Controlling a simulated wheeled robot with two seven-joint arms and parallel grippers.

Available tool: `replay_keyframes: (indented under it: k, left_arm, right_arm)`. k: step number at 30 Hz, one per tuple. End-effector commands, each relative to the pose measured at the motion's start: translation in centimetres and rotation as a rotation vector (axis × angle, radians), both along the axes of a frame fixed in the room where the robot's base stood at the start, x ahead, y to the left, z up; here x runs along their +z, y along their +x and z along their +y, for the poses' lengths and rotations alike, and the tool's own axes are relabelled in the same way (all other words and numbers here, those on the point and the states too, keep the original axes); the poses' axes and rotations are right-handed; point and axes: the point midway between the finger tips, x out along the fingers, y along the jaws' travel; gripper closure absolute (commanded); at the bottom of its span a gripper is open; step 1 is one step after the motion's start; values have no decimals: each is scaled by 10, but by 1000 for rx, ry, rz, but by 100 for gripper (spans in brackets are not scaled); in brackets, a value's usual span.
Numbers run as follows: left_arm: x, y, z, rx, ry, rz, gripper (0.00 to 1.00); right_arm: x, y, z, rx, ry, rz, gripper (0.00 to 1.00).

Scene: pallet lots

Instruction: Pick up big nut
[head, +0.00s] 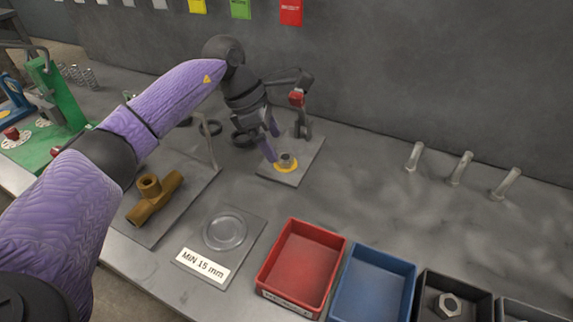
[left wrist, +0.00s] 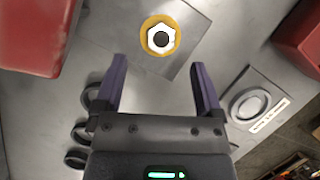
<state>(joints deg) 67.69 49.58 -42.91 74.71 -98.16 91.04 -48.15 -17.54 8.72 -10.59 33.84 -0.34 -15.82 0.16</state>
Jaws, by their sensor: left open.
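A pale metal nut (head: 286,160) sits on a yellow ring on a grey square plate (head: 305,168) near the middle of the bench. In the left wrist view the nut (left wrist: 153,47) lies just beyond the fingertips, roughly centred between them. My left gripper (head: 271,142) is open and empty, with purple fingers just behind and left of the nut, apart from it. It also shows in the left wrist view (left wrist: 158,66). Another metal nut (head: 447,306) lies in a black bin at the lower right. My right gripper is not in view.
A red-handled clamp (head: 298,100) stands behind the plate. A red bin (head: 307,262) and a blue bin (head: 372,284) are in front. A brass fitting (head: 152,192) and a labelled plate (head: 228,237) are to the left. Three pegs (head: 460,168) stand right; bench between is clear.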

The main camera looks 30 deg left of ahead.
Motion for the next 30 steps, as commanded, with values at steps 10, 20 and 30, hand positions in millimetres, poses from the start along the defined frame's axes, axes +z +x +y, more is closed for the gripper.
replay_keyframes:
  k: [10, 20, 30]
  left_arm:
    - [-35, 8, -18, 0, 1, 0, 12]
    - [-35, 8, -17, 0, 0, 0, 71]
    - [-35, 8, -17, 0, 0, 0, 100]
  right_arm:
    - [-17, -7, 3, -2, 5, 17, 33]
    - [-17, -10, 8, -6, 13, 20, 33]
    - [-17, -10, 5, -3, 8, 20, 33]
